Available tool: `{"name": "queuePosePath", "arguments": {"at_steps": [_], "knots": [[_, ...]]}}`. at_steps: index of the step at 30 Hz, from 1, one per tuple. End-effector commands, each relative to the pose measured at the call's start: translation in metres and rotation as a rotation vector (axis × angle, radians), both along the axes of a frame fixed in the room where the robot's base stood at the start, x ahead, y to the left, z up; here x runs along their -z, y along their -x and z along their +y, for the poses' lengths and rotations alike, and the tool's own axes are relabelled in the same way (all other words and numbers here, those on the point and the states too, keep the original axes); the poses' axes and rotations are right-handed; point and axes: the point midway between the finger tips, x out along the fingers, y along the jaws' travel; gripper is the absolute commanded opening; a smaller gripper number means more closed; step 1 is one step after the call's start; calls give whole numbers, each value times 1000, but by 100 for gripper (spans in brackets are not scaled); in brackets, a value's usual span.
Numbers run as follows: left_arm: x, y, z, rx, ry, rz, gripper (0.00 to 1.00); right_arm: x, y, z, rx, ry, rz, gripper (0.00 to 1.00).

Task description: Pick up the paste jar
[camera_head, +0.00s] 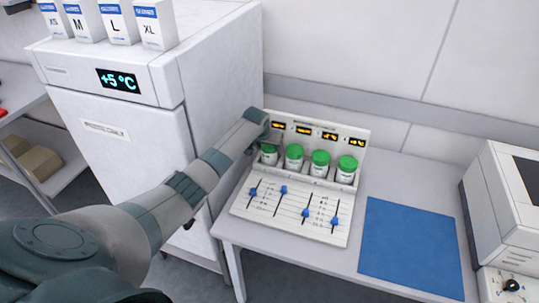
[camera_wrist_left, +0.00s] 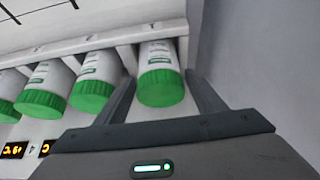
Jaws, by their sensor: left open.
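Several white jars with green lids stand in a row in a white rack (camera_head: 318,178) on the table. Which is the paste jar cannot be read from the labels. The leftmost jar (camera_head: 269,155) is partly hidden by my left gripper (camera_head: 263,137), which reaches in from the left at its lid. In the left wrist view, a jar (camera_wrist_left: 160,72) lies between the two open fingers of my left gripper (camera_wrist_left: 160,85). A gap shows on the right side; on the left, the finger is close to the lid. The other jars (camera_wrist_left: 97,80) are to its left. My right gripper is not in view.
Small orange displays (camera_head: 330,135) sit behind the jars, and a panel with blue sliders (camera_head: 290,208) lies in front. A blue mat (camera_head: 412,245) is to the right, beside a white machine (camera_head: 505,205). A white fridge (camera_head: 150,110) stands close on the left.

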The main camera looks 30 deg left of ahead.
Motion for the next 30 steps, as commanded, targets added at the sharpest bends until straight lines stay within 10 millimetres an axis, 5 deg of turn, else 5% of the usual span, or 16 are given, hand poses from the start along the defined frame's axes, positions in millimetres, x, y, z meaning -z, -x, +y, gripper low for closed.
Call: {"name": "queuePosePath", "arguments": {"at_steps": [22, 28, 30], "knots": [[13, -6, 2, 0, -1, 0, 63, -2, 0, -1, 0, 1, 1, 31], [13, -6, 2, 0, -1, 0, 16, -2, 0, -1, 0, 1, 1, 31], [11, -7, 2, 0, -1, -3, 14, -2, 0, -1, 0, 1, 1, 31]]}}
